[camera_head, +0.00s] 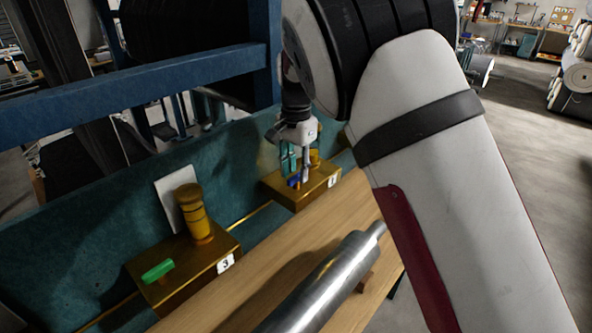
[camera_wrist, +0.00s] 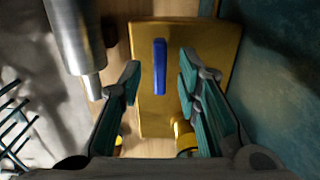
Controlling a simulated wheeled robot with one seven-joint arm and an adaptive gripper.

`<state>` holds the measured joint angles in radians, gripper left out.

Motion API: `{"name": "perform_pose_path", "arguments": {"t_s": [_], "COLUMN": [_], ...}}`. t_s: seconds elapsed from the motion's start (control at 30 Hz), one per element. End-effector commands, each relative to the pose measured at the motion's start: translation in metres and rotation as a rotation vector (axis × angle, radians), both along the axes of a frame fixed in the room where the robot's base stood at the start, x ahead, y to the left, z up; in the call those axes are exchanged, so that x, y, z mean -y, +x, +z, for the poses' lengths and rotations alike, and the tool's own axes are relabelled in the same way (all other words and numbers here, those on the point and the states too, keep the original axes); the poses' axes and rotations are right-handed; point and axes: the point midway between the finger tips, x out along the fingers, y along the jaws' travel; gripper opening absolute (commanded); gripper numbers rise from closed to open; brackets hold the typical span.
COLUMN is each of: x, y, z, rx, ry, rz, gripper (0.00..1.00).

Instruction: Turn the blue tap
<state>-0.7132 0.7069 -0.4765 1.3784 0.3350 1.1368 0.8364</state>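The tap shows partly there as well (camera_head: 293,183), behind a finger. My gripper (camera_wrist: 159,76) is open, with its teal-padded fingers on either side of the tap in the wrist view. Gaps show between the handle and both fingers. The gripper (camera_head: 298,172) points down at the box in the head view. I cannot tell whether the fingertips are level with the handle or above it.
A yellow cylinder (camera_wrist: 183,136) stands on the same box, close by the right finger. Another brass box (camera_head: 190,262), labelled "3", has a green tap (camera_head: 157,271) and a yellow cylinder (camera_head: 195,212). A metal roller (camera_head: 320,285) lies along the wooden surface. A blue frame (camera_head: 140,92) stands at upper left.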

Motion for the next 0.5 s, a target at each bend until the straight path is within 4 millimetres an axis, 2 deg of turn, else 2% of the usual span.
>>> {"name": "perform_pose_path", "arguments": {"t_s": [0.13,0.4,0.43,0.5], "x": [0.0006,0.0005,0.0005,0.0005], "y": [0.0001,0.0004,0.0004,0.0004], "z": [-0.0084,-0.01,-0.0099,-0.0098], "rx": [0.001,0.001,0.001,0.001], "ry": [-0.001,-0.001,-0.001,-0.001], "rz": [-0.001,-0.001,-0.001,-0.001], "gripper": [0.31,0.31,0.29,0.13]}}
